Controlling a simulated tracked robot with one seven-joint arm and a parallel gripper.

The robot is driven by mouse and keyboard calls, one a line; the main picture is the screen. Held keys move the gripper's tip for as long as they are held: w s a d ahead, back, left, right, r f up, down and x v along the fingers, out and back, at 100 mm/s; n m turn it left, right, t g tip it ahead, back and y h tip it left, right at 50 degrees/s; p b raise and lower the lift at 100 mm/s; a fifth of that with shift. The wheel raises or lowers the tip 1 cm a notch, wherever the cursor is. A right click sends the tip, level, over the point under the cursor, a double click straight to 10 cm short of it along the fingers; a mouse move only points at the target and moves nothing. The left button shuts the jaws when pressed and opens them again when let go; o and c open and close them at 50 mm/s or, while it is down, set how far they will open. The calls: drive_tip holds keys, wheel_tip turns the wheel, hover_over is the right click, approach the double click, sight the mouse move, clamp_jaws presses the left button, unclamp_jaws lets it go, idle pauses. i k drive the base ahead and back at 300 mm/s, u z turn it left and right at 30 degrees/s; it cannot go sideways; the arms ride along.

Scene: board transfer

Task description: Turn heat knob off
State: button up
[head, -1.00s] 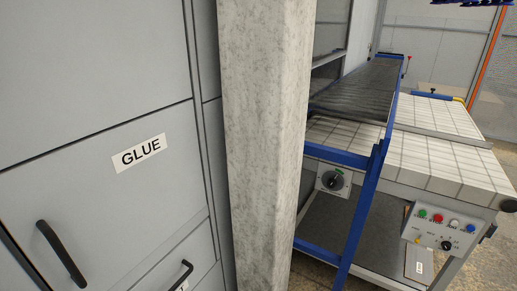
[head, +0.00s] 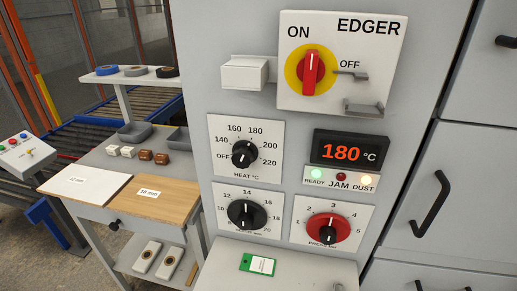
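The heat knob (head: 242,154) is a black round knob on a white plate marked HEAT °C, at the left of the grey edger panel in the head view. Its scale (head: 245,129) runs from OFF at the left through 140, 160, 180 and 200 to 220 at the right. I cannot tell exactly which mark its pointer meets. The display (head: 349,151) to its right reads 180 °C in orange. My gripper is not in view.
A red main switch (head: 311,71) on yellow sits above, its handle upright. A black knob (head: 247,212) and red pressure knob (head: 327,229) sit below. READY and DUST lamps glow. Left is a bench (head: 95,160) with boards; right, grey cabinets (head: 465,190).

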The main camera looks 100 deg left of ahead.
sight(244, 153)
drive_tip(key=z, duration=0.35)
drive_tip(key=k, duration=2.55)
drive_tip(key=u, duration=1.55)
drive_tip(key=i, duration=0.45)
drive_tip(key=z, duration=0.1)
